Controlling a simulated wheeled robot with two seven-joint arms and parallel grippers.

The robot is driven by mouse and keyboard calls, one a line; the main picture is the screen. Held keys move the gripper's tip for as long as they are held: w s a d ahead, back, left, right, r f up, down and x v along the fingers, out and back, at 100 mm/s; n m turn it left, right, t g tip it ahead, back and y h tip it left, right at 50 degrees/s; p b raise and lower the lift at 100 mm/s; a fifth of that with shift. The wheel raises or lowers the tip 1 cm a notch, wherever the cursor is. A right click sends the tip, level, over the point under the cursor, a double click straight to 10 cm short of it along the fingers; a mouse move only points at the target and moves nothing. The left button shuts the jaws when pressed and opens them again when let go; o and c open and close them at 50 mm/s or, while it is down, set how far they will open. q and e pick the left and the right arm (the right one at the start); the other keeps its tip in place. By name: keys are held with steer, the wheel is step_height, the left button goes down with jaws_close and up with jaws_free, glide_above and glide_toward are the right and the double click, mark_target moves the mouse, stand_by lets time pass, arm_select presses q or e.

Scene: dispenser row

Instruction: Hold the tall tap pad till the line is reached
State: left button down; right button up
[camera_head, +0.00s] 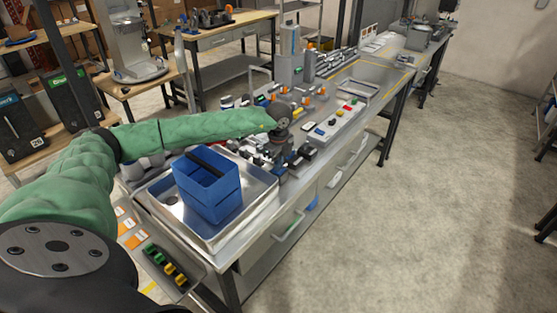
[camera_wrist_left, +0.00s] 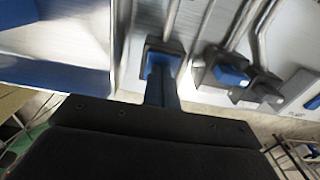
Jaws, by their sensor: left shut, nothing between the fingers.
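My left gripper (camera_head: 281,158) is shut and empty, low over the counter to the right of the blue bin. In the left wrist view its closed fingertips (camera_wrist_left: 161,72) overlap the leftmost dark tap block (camera_wrist_left: 152,48), with a metal pipe behind it. Its pad is mostly hidden by the fingers; I cannot tell whether they touch or press it. Another dark block with a blue pad (camera_wrist_left: 232,75) stands to the right, with more pipes behind. I cannot tell from the picture which tap is the tall one. The fill line is not visible. My right gripper is not in view.
A blue bin (camera_head: 222,203) with a dark bar across its top stands in a metal tray (camera_head: 262,192) on the counter. A white panel with coloured buttons (camera_head: 333,127) lies beyond my gripper. Open floor (camera_head: 440,220) lies to the right.

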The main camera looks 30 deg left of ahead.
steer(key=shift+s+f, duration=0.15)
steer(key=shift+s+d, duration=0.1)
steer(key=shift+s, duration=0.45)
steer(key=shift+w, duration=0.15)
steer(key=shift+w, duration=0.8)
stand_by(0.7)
